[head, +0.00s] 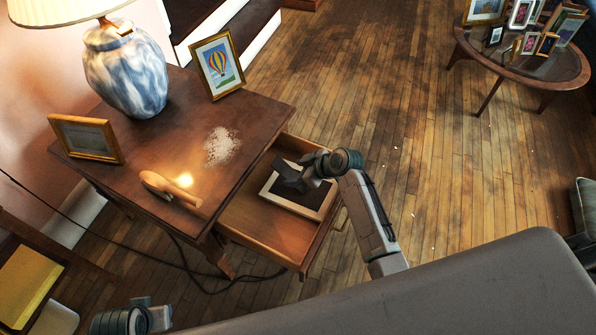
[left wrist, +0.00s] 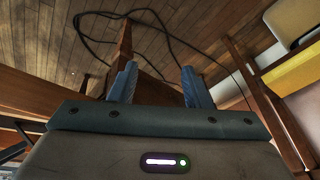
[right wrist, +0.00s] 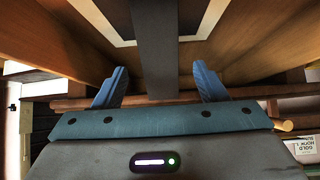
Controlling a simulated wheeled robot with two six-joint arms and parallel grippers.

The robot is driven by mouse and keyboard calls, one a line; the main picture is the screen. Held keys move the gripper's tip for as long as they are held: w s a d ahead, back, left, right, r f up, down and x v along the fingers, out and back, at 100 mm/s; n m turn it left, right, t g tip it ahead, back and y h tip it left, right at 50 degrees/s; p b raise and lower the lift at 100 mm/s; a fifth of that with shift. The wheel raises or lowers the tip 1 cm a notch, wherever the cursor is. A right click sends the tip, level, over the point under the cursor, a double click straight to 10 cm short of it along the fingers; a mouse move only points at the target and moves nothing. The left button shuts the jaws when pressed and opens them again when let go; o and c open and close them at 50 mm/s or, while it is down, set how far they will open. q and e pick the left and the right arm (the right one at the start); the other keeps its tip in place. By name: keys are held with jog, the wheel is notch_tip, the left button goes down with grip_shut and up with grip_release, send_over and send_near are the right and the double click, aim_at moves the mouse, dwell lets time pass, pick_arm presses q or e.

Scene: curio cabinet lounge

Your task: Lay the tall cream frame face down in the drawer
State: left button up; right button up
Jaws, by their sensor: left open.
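The tall cream frame (head: 293,206) lies in the open drawer (head: 262,228) of the wooden side table, its dark back facing up. Its dark easel leg (right wrist: 153,40) stands out from the back toward my right gripper (head: 306,180). In the right wrist view my right gripper (right wrist: 159,78) is open, with the leg between its fingers and a gap on each side. The cream border (right wrist: 97,20) shows beyond. My left gripper (left wrist: 157,80) is open and empty, beside a table leg; only part of it shows at the bottom left of the head view.
On the side table (head: 185,95) stand a lamp (head: 127,68), a balloon picture frame (head: 218,66) and a gold frame (head: 86,138). A wooden hand (head: 170,190) lies near the front edge, by a pale patch (head: 222,147). A dark cable (left wrist: 100,14) crosses the floor.

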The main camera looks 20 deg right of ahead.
jog(key=shift+s+d+r, duration=0.15)
jog(key=shift+d+r, duration=0.05)
pick_arm(q)
jog(key=shift+r+p, duration=0.45)
jog(key=shift+r, duration=0.3)
pick_arm(e)
jog(key=v, duration=1)
jog(key=shift+r, duration=0.15)
